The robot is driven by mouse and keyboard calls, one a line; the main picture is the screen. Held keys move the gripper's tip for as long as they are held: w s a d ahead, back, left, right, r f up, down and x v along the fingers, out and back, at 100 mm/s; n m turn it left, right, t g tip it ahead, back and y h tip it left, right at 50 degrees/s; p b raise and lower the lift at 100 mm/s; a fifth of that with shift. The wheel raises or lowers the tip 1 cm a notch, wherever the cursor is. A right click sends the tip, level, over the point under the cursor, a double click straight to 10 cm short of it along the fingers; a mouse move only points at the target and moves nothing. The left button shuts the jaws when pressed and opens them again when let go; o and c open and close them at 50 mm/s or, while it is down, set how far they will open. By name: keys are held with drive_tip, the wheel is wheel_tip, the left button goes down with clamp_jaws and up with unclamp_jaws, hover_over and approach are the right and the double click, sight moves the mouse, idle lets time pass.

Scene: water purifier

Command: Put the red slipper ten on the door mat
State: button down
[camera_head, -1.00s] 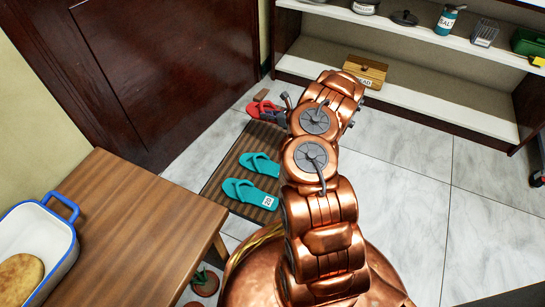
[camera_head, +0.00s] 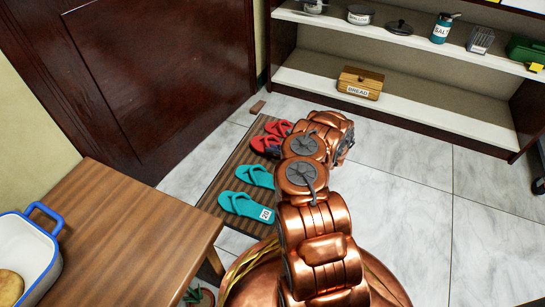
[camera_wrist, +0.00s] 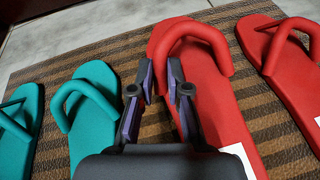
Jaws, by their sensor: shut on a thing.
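My gripper (camera_wrist: 160,88) is shut on a red slipper (camera_wrist: 213,105) at its left edge. This slipper has a white label, cut off at the bottom of the wrist view. It is over the striped brown door mat (camera_wrist: 140,52); I cannot tell whether it touches. In the head view, the held slipper (camera_head: 266,145) is partly hidden by my arm, and its label is hidden. A second red slipper (camera_wrist: 285,62) is to its right on the mat; it also shows in the head view (camera_head: 279,127).
Two teal slippers (camera_head: 255,176) (camera_head: 243,205) lie on the near part of the mat, the nearer labelled. A wooden table (camera_head: 135,225) stands at left, a dark door (camera_head: 150,80) behind it. A shelf with a bread box (camera_head: 360,83) is at the back. Floor at right is clear.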

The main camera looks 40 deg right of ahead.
wheel_tip(320, 180, down, 3)
drive_tip(key=shift+f+b, duration=0.2)
drive_tip(key=shift+b, duration=0.5)
drive_tip(key=shift+r, duration=0.1)
drive_tip(key=c, duration=1.1)
unclamp_jaws()
drive_tip(key=shift+c, duration=0.2)
drive_tip(key=shift+r, duration=0.1)
drive_tip(key=p+v, duration=0.5)
drive_tip(key=v, duration=0.6)
drive_tip(key=shift+s+d+r, duration=0.1)
drive_tip(key=shift+s+d, duration=0.05)
drive_tip(key=shift+s, duration=0.35)
